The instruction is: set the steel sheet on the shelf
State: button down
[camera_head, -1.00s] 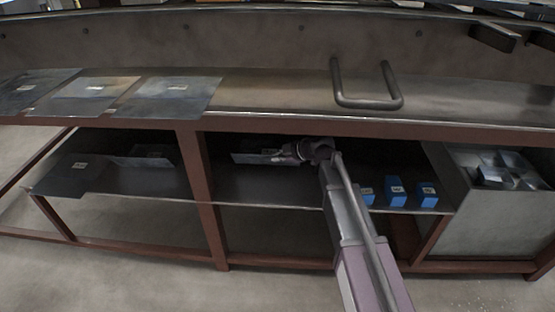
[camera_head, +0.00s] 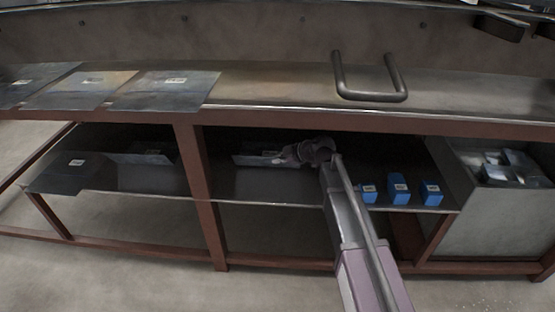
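A steel sheet (camera_head: 248,160) with a pale label is on the lower shelf (camera_head: 262,190), in the shadowed bay right of the middle post. It looks nearly flat, but its back part is dark and hard to make out. My gripper (camera_head: 276,159) reaches in under the worktop from the right. Its fingertips are at the sheet's right part, over or against it; I cannot tell whether they grip it. The fingers are small and blurred, so their opening does not show.
More labelled sheets lie on the lower shelf at left (camera_head: 70,178) and on the worktop at upper left (camera_head: 165,92). Blue boxes (camera_head: 400,190) stand right of my arm. A metal bin (camera_head: 500,215) is at far right. The worktop edge and red-brown post (camera_head: 200,190) border the bay.

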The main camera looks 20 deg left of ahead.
jog(key=shift+f+b, duration=0.3)
dwell(0.4)
jog(key=c, duration=0.7)
grip_release()
jog(key=shift+r, duration=0.15)
